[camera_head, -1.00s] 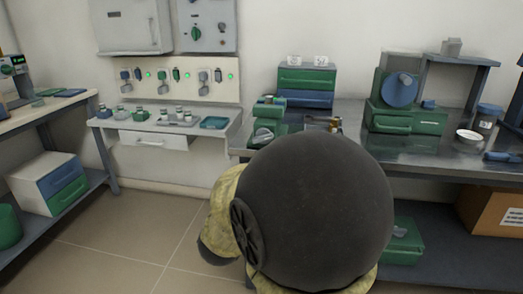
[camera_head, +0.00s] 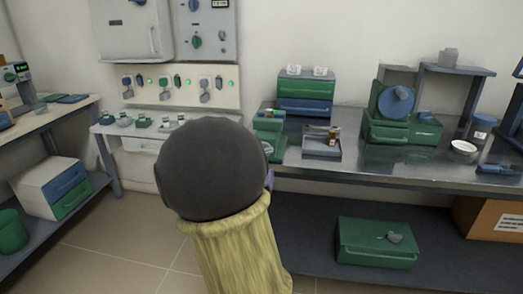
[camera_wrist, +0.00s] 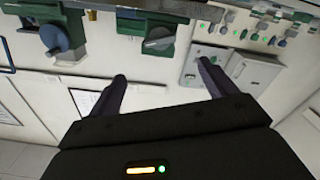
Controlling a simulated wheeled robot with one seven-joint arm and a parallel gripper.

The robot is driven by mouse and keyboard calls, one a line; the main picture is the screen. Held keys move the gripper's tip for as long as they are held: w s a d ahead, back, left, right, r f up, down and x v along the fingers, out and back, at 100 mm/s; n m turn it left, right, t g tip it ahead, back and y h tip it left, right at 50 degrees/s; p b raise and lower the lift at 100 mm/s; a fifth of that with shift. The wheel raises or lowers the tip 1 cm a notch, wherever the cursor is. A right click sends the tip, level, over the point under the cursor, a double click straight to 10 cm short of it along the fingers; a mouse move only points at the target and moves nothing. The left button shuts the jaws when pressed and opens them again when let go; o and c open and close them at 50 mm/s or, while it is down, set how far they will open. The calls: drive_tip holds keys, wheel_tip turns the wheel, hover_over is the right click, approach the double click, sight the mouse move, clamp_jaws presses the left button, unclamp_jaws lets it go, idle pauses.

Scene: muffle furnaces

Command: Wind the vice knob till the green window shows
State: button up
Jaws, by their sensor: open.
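A green vice-like fixture (camera_head: 268,135) stands at the left end of the steel bench in the head view, partly hidden by my arm. In the wrist view, which looks upside down, a green block with a grey knob (camera_wrist: 158,40) appears beyond the fingers; I take it to be the same fixture. My gripper (camera_wrist: 165,85) is open there, with nothing between its two dark fingers and apart from the knob. In the head view my arm hides most of the gripper. I cannot make out a green window.
A small tray (camera_head: 322,154) lies right of the fixture, with drawer boxes (camera_head: 305,95) behind. A green unit with a blue disc (camera_head: 396,103) stands farther right. The switch panel (camera_head: 180,86) is on the wall at left. A green case (camera_head: 377,243) rests on the lower shelf.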

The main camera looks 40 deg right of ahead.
drive_tip(key=p+x, duration=0.5)
drive_tip(key=x, duration=0.8)
drive_tip(key=shift+f, duration=0.3)
drive_tip(key=shift+c, duration=0.2)
drive_tip(key=c, duration=0.9)
drive_tip(key=shift+b, duration=0.3)
drive_tip(key=shift+c, duration=0.2)
